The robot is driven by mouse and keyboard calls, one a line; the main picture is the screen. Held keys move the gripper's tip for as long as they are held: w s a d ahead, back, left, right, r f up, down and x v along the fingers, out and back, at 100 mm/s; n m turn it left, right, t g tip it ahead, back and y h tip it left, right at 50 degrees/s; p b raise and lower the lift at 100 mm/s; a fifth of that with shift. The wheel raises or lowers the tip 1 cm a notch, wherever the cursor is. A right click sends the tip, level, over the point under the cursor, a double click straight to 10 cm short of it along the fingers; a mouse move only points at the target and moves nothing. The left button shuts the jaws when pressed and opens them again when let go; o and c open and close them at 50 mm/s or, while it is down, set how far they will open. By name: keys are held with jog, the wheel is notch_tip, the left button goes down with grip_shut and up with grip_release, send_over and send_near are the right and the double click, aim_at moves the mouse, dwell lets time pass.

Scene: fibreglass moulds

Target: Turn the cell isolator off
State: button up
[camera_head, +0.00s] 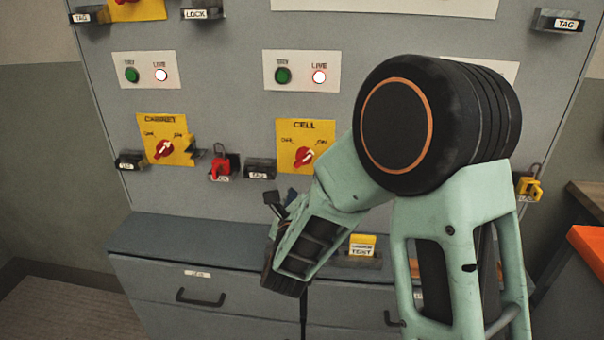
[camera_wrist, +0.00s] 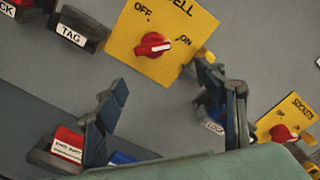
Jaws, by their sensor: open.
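The cell isolator is a yellow plate (camera_head: 290,166) marked CELL, OFF and ON, with a red rotary knob (camera_head: 305,156) on the grey panel. In the wrist view, the plate (camera_wrist: 183,72) and knob (camera_wrist: 152,44) are clear, and the knob's pale mark points right towards ON. My gripper (camera_head: 282,197) is below and slightly left of the plate in the head view. In the wrist view, my gripper (camera_wrist: 163,80) has its two fingers spread apart with nothing between them, and the knob lies beyond the tips. The head view hides the plate's right edge behind my arm.
A similar CABINET isolator (camera_head: 165,142) is to the left, with a red padlock (camera_head: 221,167) and a black TAG holder (camera_head: 260,169) between. Above CELL, a white LIVE lamp (camera_head: 319,77) is lit. A SOCKETS isolator (camera_wrist: 284,133) is at right. Drawers (camera_head: 200,290) stand below the panel.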

aim_at(305, 163)
jog(key=shift+m, duration=0.4)
jog(key=w, duration=0.6)
jog(key=w+a, duration=0.1)
jog(key=w, duration=0.3)
jog(key=shift+f+p, duration=0.2)
jog(key=shift+p, duration=0.2)
jog(key=shift+c, duration=0.4)
jog(key=c, duration=1.1)
